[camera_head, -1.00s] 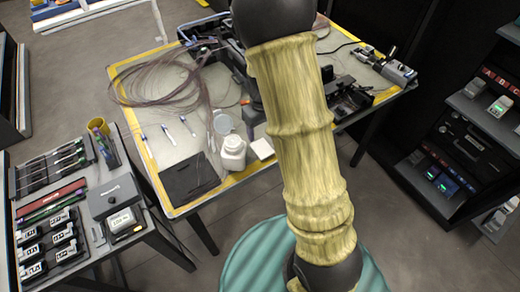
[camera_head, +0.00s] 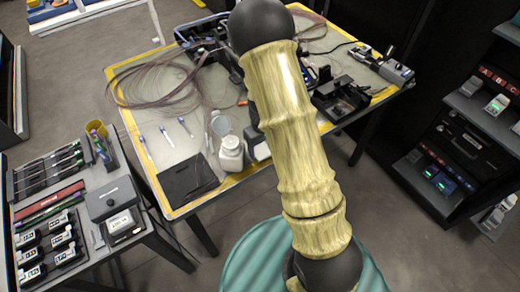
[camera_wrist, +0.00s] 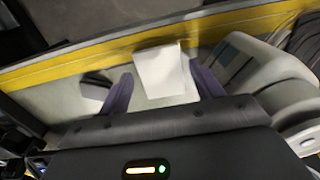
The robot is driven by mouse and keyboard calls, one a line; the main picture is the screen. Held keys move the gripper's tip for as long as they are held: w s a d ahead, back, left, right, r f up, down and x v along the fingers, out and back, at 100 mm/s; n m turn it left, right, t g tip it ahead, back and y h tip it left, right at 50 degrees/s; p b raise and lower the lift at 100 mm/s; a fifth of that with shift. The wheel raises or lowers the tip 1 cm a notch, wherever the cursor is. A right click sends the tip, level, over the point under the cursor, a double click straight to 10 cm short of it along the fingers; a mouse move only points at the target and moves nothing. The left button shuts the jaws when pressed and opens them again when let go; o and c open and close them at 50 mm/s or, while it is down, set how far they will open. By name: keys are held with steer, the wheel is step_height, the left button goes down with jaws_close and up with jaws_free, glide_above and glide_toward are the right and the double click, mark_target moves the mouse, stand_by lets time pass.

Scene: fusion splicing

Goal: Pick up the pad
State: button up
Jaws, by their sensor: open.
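The pad, a small white square block (camera_wrist: 160,70), lies on the table near its yellow-taped edge in the wrist view. My gripper (camera_wrist: 162,84) is open, with one purple finger on each side of the pad. The near part of the pad lies between the fingers, and I cannot tell whether either finger touches it. In the head view my arm covers my gripper and most or all of the pad's place.
A white bottle (camera_head: 231,154) stands close beside the pad and also shows right of the fingers in the wrist view (camera_wrist: 262,78). A black mat (camera_head: 187,181) lies farther left. A small grey block (camera_wrist: 95,90) is left of the fingers.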

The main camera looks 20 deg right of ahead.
steer(key=shift+f, duration=0.85)
steer(key=c, duration=0.5)
